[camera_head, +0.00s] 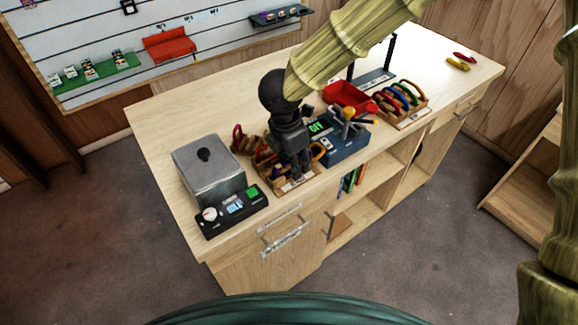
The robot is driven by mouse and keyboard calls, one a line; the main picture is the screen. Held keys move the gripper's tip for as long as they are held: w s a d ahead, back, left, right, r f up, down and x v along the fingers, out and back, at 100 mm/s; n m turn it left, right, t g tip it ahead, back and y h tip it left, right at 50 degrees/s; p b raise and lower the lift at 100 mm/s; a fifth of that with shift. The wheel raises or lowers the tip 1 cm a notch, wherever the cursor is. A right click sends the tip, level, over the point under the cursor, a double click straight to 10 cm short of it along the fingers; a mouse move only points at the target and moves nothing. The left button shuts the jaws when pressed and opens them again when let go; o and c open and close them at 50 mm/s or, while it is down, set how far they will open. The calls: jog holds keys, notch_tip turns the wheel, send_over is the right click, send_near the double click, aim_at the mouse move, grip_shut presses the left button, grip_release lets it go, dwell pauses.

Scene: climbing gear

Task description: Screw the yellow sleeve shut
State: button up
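My gripper (297,176) is black and points down over a wooden tray (276,189) near the front edge of the bench. Its fingers are small and dark here, and I cannot tell whether they are open or hold anything. The tray holds several dark and coloured pieces, partly hidden by the gripper. An orange loop (318,149) shows just right of the gripper. I cannot make out a yellow sleeve for certain. A yellow knob-like piece (348,113) stands on a blue box (346,146), and a yellow piece (457,65) lies at the far right of the bench.
A grey metal box (208,172) with a black control panel (232,211) stands left of the tray. A red bin (348,96) and a rack of coloured rings (402,103) stand to the right. The bench top (165,120) is bare at the back left.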

jog(key=shift+s+d, duration=0.3)
jog(key=shift+s, duration=0.2)
jog(key=shift+r+p, duration=1.05)
jog(key=shift+r, duration=0.3)
dwell(0.3)
jog(key=shift+w, duration=0.1)
jog(key=shift+w+a, duration=0.4)
jog(key=shift+w, duration=0.15)
jog(key=shift+f, duration=0.15)
jog(key=shift+f+b, duration=0.7)
jog(key=shift+f, duration=0.55)
jog(key=shift+s+d, duration=0.5)
jog(key=shift+s, duration=0.1)
